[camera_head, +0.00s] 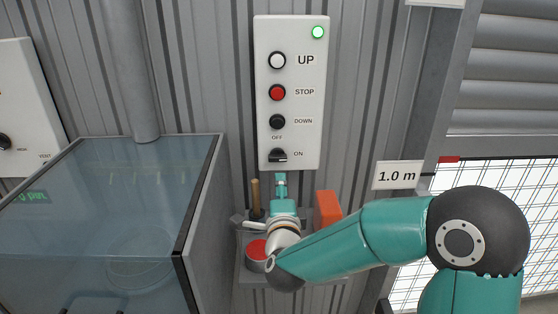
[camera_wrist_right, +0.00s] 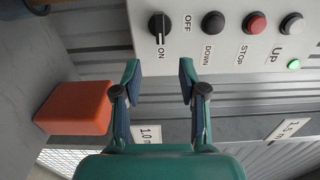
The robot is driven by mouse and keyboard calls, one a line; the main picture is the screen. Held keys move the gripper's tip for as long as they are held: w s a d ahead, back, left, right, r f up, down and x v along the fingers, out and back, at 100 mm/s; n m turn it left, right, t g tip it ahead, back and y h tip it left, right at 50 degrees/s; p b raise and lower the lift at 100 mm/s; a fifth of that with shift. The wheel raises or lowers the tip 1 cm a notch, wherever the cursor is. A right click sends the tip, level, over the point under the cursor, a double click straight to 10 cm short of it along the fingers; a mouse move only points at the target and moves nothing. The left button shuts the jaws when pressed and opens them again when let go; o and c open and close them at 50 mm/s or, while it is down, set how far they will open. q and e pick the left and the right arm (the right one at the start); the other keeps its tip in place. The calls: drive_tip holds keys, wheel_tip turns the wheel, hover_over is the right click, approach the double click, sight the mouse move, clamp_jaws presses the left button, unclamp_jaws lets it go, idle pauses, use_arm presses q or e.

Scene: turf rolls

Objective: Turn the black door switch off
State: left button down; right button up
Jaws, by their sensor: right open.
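The black door switch (camera_head: 278,156) is a rotary knob at the bottom of a white control panel (camera_head: 292,138). Its pale mark points to the ON label, and OFF is printed above it. It also shows in the right wrist view (camera_wrist_right: 160,27), with its mark toward ON. My right gripper (camera_head: 281,180) is just below the switch in the head view. In the right wrist view, its two fingers (camera_wrist_right: 159,72) are spread apart with nothing between them, and the switch lies beyond the fingertips, apart from them. My left gripper is not in view.
The panel also carries a white UP button (camera_head: 277,60), a red STOP button (camera_head: 277,92), a black DOWN button (camera_head: 277,121) and a lit green lamp (camera_head: 318,32). Below stand an orange block (camera_head: 327,208) and a red-topped item (camera_head: 256,250). A glass-topped case (camera_head: 110,215) stands left.

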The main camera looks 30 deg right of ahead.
sight(279, 161)
drive_tip(key=p+x, duration=0.3)
drive_tip(key=x, duration=1)
drive_tip(key=shift+w+f+p, duration=0.1)
drive_tip(key=shift+w+p, duration=0.1)
drive_tip(key=shift+p, duration=0.2)
clamp_jaws()
drive_tip(key=shift+d, duration=0.1)
